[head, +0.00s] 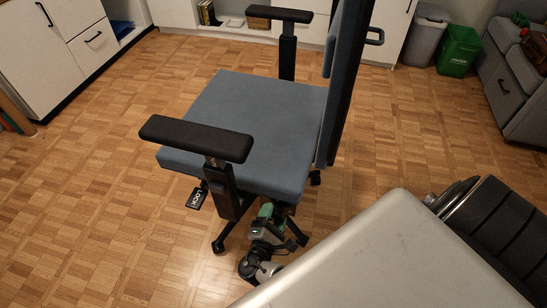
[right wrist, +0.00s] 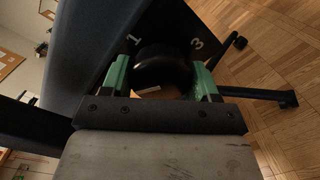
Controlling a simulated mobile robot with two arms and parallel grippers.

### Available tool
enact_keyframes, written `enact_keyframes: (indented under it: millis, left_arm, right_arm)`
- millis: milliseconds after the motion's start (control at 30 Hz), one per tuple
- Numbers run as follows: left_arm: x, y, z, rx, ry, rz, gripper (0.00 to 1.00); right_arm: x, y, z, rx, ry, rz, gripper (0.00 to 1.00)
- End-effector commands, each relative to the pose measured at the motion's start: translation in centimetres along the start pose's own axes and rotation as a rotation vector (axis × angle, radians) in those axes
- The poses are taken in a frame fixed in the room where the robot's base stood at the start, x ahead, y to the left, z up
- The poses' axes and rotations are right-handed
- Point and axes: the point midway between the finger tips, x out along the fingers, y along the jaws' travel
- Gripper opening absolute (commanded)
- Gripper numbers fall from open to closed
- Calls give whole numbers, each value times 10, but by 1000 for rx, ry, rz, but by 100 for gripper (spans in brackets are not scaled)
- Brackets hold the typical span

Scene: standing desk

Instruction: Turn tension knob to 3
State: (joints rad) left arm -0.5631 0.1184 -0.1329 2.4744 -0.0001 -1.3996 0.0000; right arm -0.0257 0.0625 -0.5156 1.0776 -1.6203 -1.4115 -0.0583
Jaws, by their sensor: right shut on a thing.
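The black round tension knob (right wrist: 163,66) sits under the chair seat, on a dark panel with a white 1 to its upper left and a white 3 to its upper right. My right gripper (right wrist: 160,78) has its green fingers on both sides of the knob and is shut on it. A short pale mark shows near the knob's lower edge; I cannot tell which number the knob is set to. In the head view my right gripper (head: 266,212) reaches under the right side of the blue seat (head: 250,115), and the knob is hidden there. My left gripper is not in view.
The chair has black armrests (head: 196,138) and a lever marked LOCK (head: 197,199). A chair leg (right wrist: 260,94) extends right of the gripper. White cabinets, a green bin (head: 459,50) and a grey sofa (head: 510,85) stand around; the parquet floor at left is clear.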

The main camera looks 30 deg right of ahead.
Motion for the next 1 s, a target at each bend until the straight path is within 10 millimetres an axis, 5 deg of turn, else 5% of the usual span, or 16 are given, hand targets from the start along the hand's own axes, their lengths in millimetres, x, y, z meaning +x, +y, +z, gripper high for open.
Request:
enact_keyframes:
  millis: [267,300,433,767,1000]
  left_arm:
    - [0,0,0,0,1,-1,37]
    - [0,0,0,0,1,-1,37]
    - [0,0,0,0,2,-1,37]
    - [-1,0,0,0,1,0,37]
    - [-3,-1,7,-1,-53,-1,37]
  right_arm:
    - [-2,-2,0,-7,3,-2,36]
    - [-2,-2,0,-7,3,-2,66]
    - [-1,-1,0,-5,2,-2,86]
    - [-4,-1,0,-2,1,-1,86]
    - [-44,-1,0,-2,5,-4,86]
